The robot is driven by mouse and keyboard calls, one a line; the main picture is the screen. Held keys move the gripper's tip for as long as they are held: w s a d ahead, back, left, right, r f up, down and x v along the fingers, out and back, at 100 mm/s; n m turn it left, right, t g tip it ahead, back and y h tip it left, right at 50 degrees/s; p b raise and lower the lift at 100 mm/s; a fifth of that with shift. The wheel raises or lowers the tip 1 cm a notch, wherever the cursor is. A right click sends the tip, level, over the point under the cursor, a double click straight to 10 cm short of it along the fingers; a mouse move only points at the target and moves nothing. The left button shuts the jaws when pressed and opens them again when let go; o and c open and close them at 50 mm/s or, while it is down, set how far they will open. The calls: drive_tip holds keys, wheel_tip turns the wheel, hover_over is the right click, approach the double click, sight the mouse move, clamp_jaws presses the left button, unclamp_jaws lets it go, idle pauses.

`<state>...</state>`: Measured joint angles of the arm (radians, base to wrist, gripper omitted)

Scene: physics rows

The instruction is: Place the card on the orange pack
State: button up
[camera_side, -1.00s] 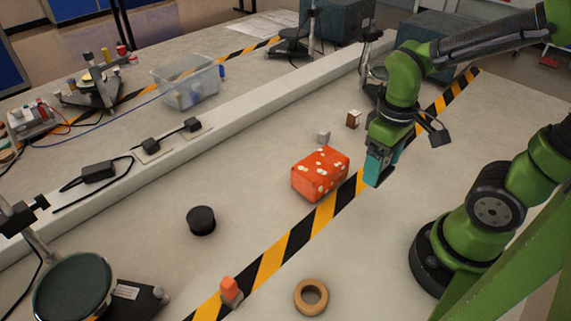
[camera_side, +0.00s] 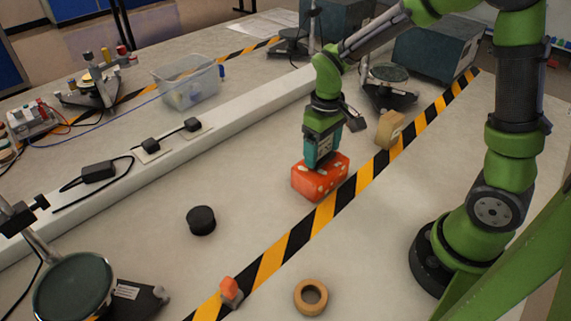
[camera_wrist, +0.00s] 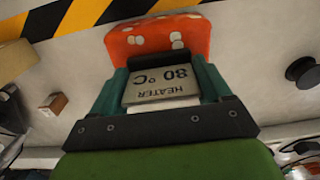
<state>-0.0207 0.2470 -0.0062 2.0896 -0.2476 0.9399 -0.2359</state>
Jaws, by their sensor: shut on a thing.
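The orange pack (camera_side: 322,184) with pale spots lies on the bench beside the striped tape; its near end also shows in the wrist view (camera_wrist: 150,38). My gripper (camera_side: 319,163) points down directly above the pack, close to its top. In the wrist view my gripper (camera_wrist: 162,78) is shut on the card (camera_wrist: 162,86), a pale plate marked "HEATER 80 °C". The card is hidden in the side view. I cannot tell whether it touches the pack.
A tan block (camera_side: 390,128) stands behind the pack at right. A small brown block (camera_wrist: 53,103) is left in the wrist view. A black cylinder (camera_side: 201,221), tape ring (camera_side: 311,297) and orange-topped piece (camera_side: 230,291) stand in front. A white raised trunking (camera_side: 150,165) runs behind.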

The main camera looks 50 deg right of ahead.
drive_tip(key=shift+f, duration=0.2)
drive_tip(key=o, duration=1)
drive_tip(key=shift+f, duration=0.1)
wheel_tip(320, 180, up, 12)
drive_tip(key=shift+r, duration=0.15)
drive_tip(key=shift+s+a+r+m+t+y, duration=0.4)
drive_tip(key=shift+s+r+m+t, duration=0.3)
drive_tip(key=shift+s+t, duration=0.8)
drive_tip(key=shift+s+a+r+m+t+y, duration=0.25)
drive_tip(key=shift+s+a+r+m+t, duration=0.55)
drive_tip(key=shift+s, duration=1.35)
drive_tip(key=shift+s+a+r+m+t+y, duration=0.2)
drive_tip(key=shift+s+r+m+t+y, duration=0.25)
drive_tip(key=shift+s+t, duration=1.1)
drive_tip(key=shift+s+r+g, duration=0.2)
drive_tip(key=shift+s+g, duration=0.05)
